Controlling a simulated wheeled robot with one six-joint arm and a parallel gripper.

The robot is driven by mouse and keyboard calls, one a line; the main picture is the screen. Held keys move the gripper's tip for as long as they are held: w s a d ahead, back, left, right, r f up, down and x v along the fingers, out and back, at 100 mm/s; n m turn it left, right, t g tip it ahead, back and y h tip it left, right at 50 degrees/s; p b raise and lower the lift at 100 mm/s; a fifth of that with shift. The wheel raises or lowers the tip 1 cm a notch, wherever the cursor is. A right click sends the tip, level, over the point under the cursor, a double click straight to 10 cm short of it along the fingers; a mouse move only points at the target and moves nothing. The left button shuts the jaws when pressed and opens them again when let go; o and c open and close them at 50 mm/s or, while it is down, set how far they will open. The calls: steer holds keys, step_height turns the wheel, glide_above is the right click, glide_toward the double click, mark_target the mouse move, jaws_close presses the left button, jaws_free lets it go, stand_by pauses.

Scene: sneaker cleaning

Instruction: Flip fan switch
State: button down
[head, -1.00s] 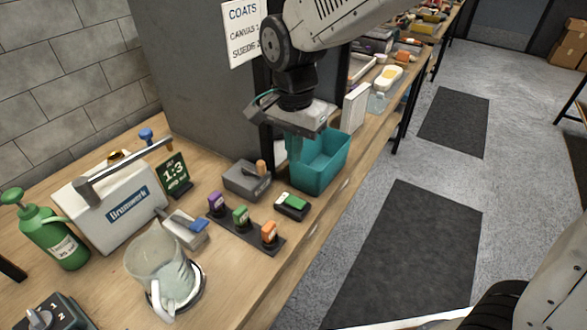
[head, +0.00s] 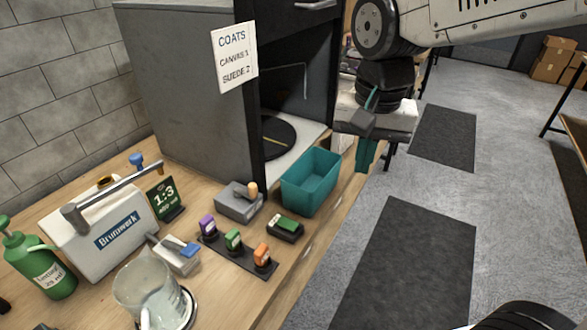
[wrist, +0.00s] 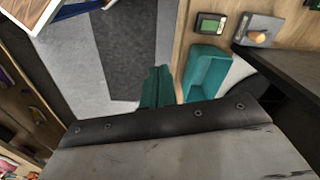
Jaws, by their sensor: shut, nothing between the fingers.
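A grey box with a tan knob-like lever (head: 239,202) stands on the bench in front of the dark booth; it looks like the fan switch, but no label shows. It is also in the wrist view (wrist: 258,32), at the top right. The lever stands up from the box; which setting it is in I cannot tell. My gripper (head: 366,158) has teal fingers that are shut and empty. It hangs at the bench's front edge, to the right of the teal bin and well apart from the box. The fingers show in the wrist view (wrist: 157,88).
The teal bin (head: 311,182) stands between the box and my gripper. The booth (head: 190,85) holds a dark turntable (head: 278,138). A rack with purple, green and orange plugs (head: 236,250), a small green-topped device (head: 285,227) and a glass jug (head: 150,292) stand nearer. Open floor lies right.

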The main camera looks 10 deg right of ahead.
steer(key=s+d+n, duration=0.4)
steer(key=s+d, duration=0.5)
steer(key=s, duration=0.3)
steer(key=shift+s+t, duration=0.3)
steer(key=shift+f, duration=0.1)
